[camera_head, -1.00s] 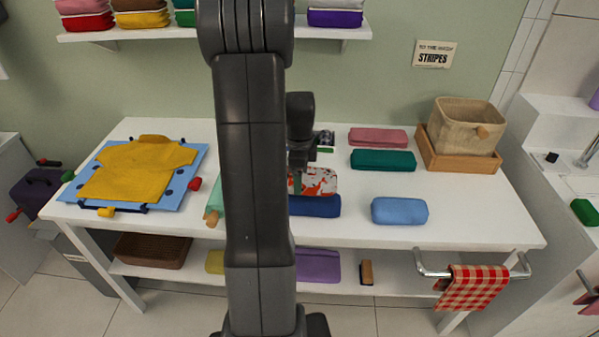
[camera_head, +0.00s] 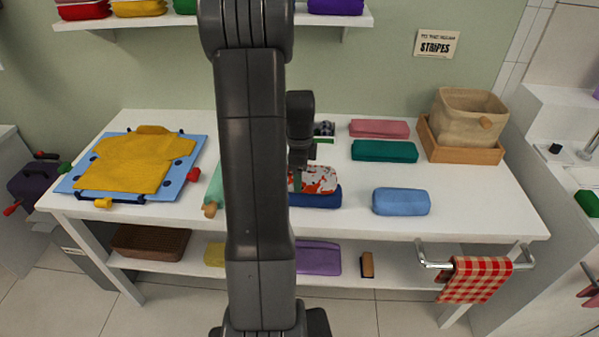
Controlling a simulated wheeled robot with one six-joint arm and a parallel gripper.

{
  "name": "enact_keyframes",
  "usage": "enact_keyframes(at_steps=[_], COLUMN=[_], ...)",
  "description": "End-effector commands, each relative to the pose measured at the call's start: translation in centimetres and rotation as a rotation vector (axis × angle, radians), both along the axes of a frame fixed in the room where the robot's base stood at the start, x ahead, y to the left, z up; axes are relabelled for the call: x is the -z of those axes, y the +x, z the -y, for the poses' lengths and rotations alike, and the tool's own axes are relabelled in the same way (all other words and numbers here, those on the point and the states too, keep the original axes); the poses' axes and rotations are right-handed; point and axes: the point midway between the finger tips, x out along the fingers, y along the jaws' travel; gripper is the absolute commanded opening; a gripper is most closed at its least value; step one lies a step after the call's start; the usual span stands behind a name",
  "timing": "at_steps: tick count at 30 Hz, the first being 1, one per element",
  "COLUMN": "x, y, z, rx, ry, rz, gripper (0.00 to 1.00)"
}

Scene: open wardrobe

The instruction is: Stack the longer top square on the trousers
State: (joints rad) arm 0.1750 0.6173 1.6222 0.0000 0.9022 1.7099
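A red-and-white patterned folded square (camera_head: 318,179) is at mid-table, just right of my arm. It lies over a dark blue folded bundle (camera_head: 318,197), close above it or touching; I cannot tell which. My gripper (camera_head: 298,178) is at the patterned square's left part, pointing down, and seems shut on it; my arm hides part of the gripper and the left side of both cloths. Which bundle is the trousers is not marked. Other folded bundles are pink (camera_head: 379,128), teal (camera_head: 384,151) and light blue (camera_head: 401,201).
A yellow shirt (camera_head: 125,165) lies on a blue folding board (camera_head: 185,180) at the left. A mint roll (camera_head: 214,188) is left of my arm. A beige basket (camera_head: 468,115) sits in a wooden tray (camera_head: 465,152). A red checked towel (camera_head: 475,278) hangs in front. The right front tabletop is clear.

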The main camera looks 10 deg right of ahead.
Motion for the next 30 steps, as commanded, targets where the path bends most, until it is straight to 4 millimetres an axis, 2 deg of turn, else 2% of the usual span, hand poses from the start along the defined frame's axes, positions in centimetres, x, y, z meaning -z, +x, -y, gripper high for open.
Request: enact_keyframes(at_steps=[8, 9, 12, 13, 18, 20, 30], x=[0.48, 0.45, 0.42, 0.42, 0.42, 0.44, 0.43], y=[0.00, 0.00, 0.00, 0.00, 0.00, -0.01, -0.01], z=[0.00, 0.00, 0.00, 0.00, 0.00, 0.00, 0.00], rx=[0.000, 0.000, 0.000, 0.000, 0.000, 0.000, 0.000], ry=[0.000, 0.000, 0.000, 0.000, 0.000, 0.000, 0.000], rz=[0.000, 0.000, 0.000, 0.000, 0.000, 0.000, 0.000], gripper=[0.61, 0.77, 0.97, 0.99, 0.99, 0.95, 0.95])
